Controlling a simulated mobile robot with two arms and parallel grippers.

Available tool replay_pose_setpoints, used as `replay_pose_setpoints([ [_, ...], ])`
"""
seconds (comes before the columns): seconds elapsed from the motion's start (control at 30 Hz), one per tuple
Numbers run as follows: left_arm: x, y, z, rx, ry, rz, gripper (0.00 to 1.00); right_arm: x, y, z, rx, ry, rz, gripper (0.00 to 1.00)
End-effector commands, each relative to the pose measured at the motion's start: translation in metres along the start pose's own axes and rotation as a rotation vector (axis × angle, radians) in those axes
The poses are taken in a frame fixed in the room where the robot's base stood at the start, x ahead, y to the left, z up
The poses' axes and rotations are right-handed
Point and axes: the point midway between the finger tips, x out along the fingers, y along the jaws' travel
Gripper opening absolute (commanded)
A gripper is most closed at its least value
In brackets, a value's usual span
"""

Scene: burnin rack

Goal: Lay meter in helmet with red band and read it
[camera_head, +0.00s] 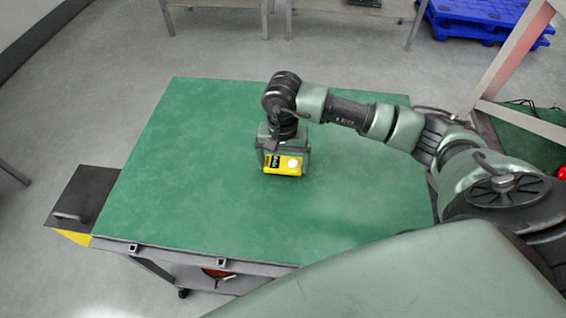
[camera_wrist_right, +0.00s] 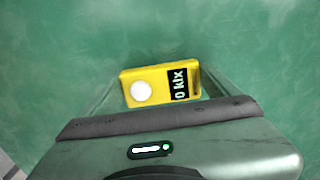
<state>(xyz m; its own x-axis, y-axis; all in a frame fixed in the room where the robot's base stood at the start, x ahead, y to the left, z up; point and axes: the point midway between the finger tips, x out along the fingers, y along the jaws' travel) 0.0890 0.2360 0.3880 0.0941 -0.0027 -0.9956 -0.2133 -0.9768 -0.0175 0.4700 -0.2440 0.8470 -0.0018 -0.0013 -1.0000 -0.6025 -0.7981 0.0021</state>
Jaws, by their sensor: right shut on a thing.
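The meter (camera_head: 283,165) is a small yellow box with a white round dome and a black display. In the right wrist view the meter (camera_wrist_right: 160,86) shows its display sideways, reading what looks like "0 klx". My right gripper (camera_head: 284,162) is over the middle of the green table, shut on the meter, with a finger on each side. I cannot tell whether the meter touches the table top. No helmet with a red band is in view. My left gripper is not in view.
The green table top (camera_head: 190,150) is otherwise bare. A dark box (camera_head: 85,195) juts from its left edge. A lower shelf with an orange-brown item (camera_head: 218,273) is partly hidden below. A blue pallet (camera_head: 490,15) and a white frame (camera_head: 515,50) stand at the right.

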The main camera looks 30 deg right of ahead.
Motion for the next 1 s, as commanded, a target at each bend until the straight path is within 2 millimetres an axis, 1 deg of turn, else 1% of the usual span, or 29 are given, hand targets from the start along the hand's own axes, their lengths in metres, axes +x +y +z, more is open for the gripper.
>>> replay_pose_setpoints([
  [0.03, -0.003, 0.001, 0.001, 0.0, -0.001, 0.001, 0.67, 0.006, 0.0, 0.001, -0.001, -0.004, 0.0, 0.4],
  [0.1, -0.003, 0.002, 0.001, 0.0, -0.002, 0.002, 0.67, 0.012, 0.0, 0.001, -0.002, -0.001, 0.0, 0.4],
  [0.33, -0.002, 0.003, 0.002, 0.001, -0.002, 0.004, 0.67, 0.013, 0.0, 0.0, -0.002, 0.001, -0.001, 0.4],
  [0.47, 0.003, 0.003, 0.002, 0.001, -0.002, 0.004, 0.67, 0.017, 0.0, 0.0, -0.002, 0.001, -0.001, 0.4],
  [0.5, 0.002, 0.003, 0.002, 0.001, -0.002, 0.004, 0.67, 0.015, 0.0, 0.0, -0.002, 0.0, -0.001, 0.99],
  [0.53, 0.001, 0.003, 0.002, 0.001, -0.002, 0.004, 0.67, 0.015, 0.0, 0.0, -0.002, 0.0, -0.001, 1.0],
  [0.73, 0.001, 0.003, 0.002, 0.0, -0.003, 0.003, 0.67, 0.015, 0.0, 0.0, -0.001, 0.0, -0.001, 1.0],
  [0.83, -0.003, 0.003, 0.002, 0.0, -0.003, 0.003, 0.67, 0.011, 0.0, 0.0, -0.001, 0.0, -0.001, 1.0],
  [0.87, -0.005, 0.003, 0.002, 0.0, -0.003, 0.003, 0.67, 0.009, 0.0, 0.0, -0.001, 0.0, -0.001, 1.0],
  [0.93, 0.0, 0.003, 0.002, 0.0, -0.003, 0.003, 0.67, 0.002, -0.001, -0.001, -0.002, 0.003, -0.005, 1.0],
  [1.0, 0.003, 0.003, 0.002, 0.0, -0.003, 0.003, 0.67, -0.011, -0.001, -0.002, -0.001, 0.005, -0.005, 1.0],
])
